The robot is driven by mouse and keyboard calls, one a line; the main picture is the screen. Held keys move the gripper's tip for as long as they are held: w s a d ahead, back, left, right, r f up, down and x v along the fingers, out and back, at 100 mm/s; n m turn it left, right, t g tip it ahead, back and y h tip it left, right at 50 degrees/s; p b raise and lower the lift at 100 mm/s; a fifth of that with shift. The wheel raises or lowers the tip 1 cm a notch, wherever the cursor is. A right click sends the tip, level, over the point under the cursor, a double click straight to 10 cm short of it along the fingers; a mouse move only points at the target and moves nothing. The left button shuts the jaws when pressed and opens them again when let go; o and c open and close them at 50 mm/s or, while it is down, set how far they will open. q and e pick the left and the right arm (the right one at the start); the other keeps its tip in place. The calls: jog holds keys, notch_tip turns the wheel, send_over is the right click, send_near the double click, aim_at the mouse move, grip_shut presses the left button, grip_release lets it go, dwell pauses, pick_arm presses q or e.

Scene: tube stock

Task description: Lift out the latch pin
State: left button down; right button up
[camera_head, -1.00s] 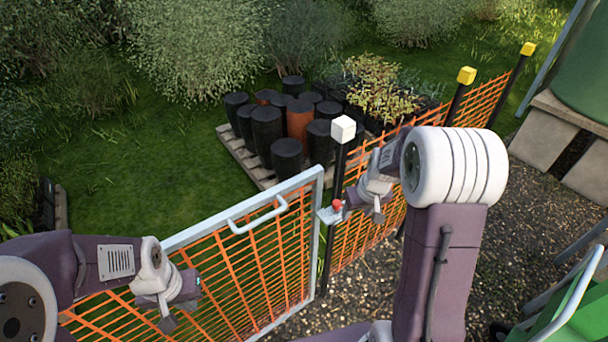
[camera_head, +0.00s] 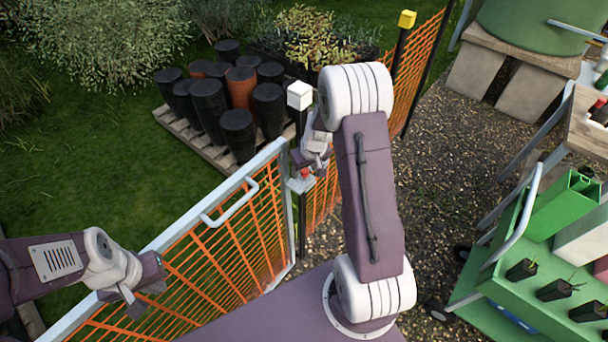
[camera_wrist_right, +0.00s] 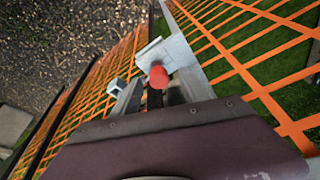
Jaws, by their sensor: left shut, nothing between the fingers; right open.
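The red-topped latch pin (camera_head: 305,173) stands in a pale latch plate (camera_head: 299,186) where the gate's end meets the post with a white cap (camera_head: 299,96). My right gripper (camera_head: 303,163) is open right at the pin. In the right wrist view the pin's red head (camera_wrist_right: 158,77) shows between and just ahead of the two fingers of my right gripper (camera_wrist_right: 160,94); contact cannot be told. The pin's lower part is hidden. The gate (camera_head: 270,150) has a grey frame with orange mesh. My left gripper (camera_head: 139,302) is shut and empty over the gate's near end.
Black and orange pots (camera_head: 237,130) stand on a pallet (camera_head: 180,128) behind the gate. An orange mesh fence (camera_head: 424,70) continues past the post. A green cart (camera_head: 480,300) with potted seedlings stands at right. Gravel (camera_head: 440,150) between is clear.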

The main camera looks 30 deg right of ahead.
jog(key=shift+x, duration=0.9)
jog(key=shift+w+f, duration=0.1)
grip_shut()
